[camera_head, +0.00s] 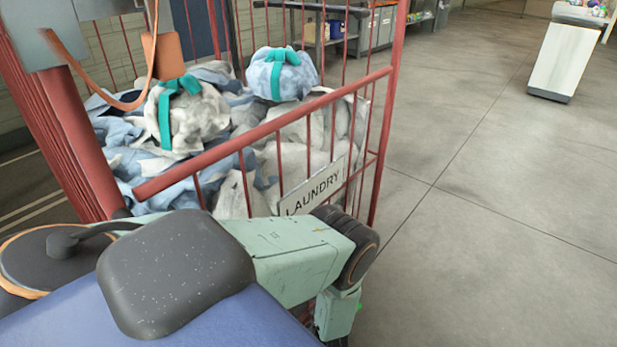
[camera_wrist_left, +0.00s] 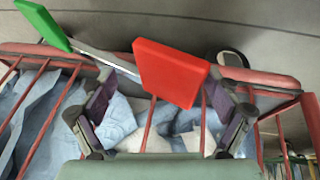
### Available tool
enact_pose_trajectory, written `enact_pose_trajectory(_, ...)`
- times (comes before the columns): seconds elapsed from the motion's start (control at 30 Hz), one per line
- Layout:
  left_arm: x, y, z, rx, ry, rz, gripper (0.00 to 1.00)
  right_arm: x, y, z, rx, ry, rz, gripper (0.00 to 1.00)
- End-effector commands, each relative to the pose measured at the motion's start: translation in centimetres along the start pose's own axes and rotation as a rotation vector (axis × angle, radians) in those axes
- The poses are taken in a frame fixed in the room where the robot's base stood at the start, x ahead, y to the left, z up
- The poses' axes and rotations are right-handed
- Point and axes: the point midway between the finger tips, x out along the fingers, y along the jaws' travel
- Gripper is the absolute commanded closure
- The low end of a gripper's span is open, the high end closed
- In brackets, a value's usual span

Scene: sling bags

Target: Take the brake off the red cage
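The red cage (camera_head: 268,129) stands close in front of me, filled with laundry. In the left wrist view a red pedal (camera_wrist_left: 172,72) and a green pedal (camera_wrist_left: 42,24) sit at opposite ends of a metal bar, beside the cage's red rail (camera_wrist_left: 268,78). My left gripper (camera_wrist_left: 160,88) is open, its two dark fingers apart on either side of the red pedal. I cannot tell whether either finger touches it. In the head view a pale green arm of mine reaches down at the cage's near corner; its gripper is hidden. My right gripper is not in view.
White and blue bags with teal ties (camera_head: 180,115) lie on loose cloth in the cage. A LAUNDRY sign (camera_head: 313,188) hangs on its side. Grey floor (camera_head: 490,210) is clear to the right. A pale cabinet (camera_head: 567,58) stands far right; shelving (camera_head: 330,40) is at the back.

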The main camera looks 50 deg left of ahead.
Motion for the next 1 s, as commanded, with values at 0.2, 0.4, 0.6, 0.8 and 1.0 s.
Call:
enact_pose_trajectory(0.2, 0.0, -0.3, 0.0, 0.001, 0.000, -0.005, 0.11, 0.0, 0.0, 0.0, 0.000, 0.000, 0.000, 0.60)
enact_pose_trajectory(0.4, -1.3, -0.3, 0.1, 0.003, 0.000, -0.006, 0.11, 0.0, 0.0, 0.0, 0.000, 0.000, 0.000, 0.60)
enact_pose_trajectory(0.6, -4.1, -0.2, 0.0, 0.003, -0.001, -0.005, 0.11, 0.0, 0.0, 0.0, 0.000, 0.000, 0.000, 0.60)
enact_pose_trajectory(0.8, -7.2, -0.1, 0.0, 0.003, 0.000, -0.003, 0.11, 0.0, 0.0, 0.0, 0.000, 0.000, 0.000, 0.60)
enact_pose_trajectory(1.0, -10.2, -0.1, 0.0, 0.003, -0.001, -0.002, 0.11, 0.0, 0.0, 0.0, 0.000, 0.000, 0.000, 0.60)
